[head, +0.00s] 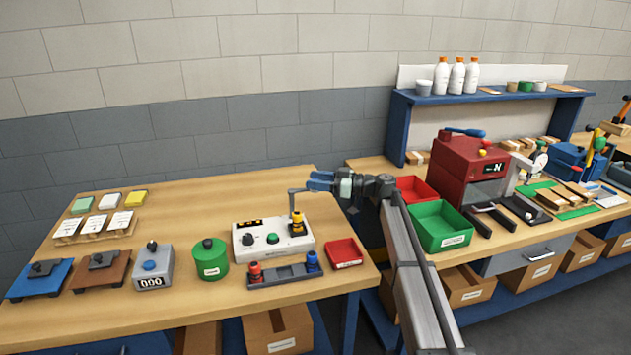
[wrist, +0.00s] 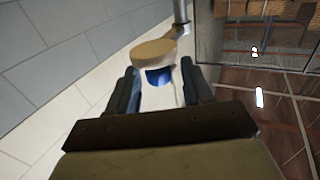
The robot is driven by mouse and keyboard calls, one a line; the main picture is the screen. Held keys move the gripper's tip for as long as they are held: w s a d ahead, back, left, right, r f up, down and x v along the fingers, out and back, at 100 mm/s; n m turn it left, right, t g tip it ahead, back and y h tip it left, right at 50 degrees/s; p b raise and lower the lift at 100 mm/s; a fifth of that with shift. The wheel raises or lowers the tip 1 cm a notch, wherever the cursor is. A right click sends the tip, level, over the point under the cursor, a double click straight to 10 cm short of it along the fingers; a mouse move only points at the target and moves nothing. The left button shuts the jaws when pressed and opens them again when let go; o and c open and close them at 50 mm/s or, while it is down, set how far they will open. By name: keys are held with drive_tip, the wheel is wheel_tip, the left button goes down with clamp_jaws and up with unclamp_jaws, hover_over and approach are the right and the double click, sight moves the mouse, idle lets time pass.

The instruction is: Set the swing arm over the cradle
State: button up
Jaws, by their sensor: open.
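A white control box (head: 273,245) with a dark knob and a green button stands on the left bench. A thin grey bent arm (head: 292,203), which looks like the swing arm, rises at its back and reaches right, towards my gripper. A yellow-and-black piece (head: 298,226) stands on the box beside it. My gripper (head: 318,181) is above the box's right end, its fingers pointing left. In the wrist view my gripper (wrist: 162,85) is open; a tan disc (wrist: 154,52) with a blue part (wrist: 159,77) below it shows between and beyond the fingertips. I cannot tell which part is the cradle.
A grey rack (head: 284,276) with red and blue pegs stands in front of the box, beside a red tray (head: 344,253). A green canister (head: 210,259) is to the left. A green bin (head: 440,226) and a red machine (head: 467,168) stand on the right bench.

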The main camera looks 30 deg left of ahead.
drive_tip(key=shift+s+a, duration=0.15)
drive_tip(key=shift+a, duration=0.15)
clamp_jaws()
idle(0.4)
